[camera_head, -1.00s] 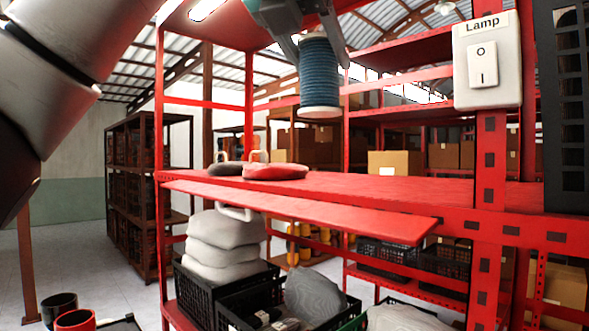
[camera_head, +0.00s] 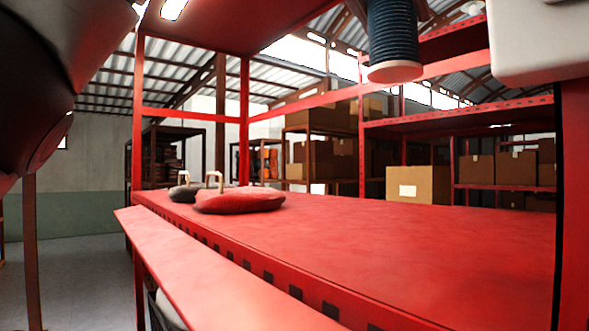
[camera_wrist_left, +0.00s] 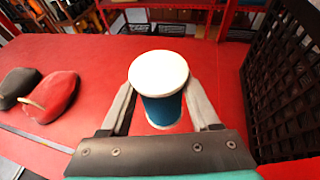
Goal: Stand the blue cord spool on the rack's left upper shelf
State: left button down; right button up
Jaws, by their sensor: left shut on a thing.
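The blue cord spool (camera_head: 393,38) has a pale end disc and hangs upright at the top of the head view, its upper end cut off. My left gripper (camera_head: 391,8) is shut on it, with only finger edges showing there. In the left wrist view the spool's white end (camera_wrist_left: 158,70) sits between the two fingers (camera_wrist_left: 162,98). The rack's red shelf (camera_head: 390,240) spreads below, and the spool appears above its surface, apart from it. My right gripper is not in view.
A red pad (camera_head: 240,199) and a dark pad (camera_head: 184,193), both with handles, lie at the shelf's left end. A white switch box (camera_head: 535,40) is on the right post. A black crate (camera_wrist_left: 285,80) stands at right. The shelf's middle is clear.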

aim_at(383, 26)
pick_arm(q)
jog(key=shift+f, duration=0.4)
jog(key=f, duration=0.3)
jog(key=shift+s+a, duration=0.2)
jog(key=shift+a, duration=0.05)
jog(key=shift+d+f, duration=0.15)
jog(key=shift+f, duration=7.85)
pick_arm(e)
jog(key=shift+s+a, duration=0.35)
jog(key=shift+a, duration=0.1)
pick_arm(q)
jog(key=shift+f, duration=0.15)
jog(key=shift+c, duration=0.6)
grip_release()
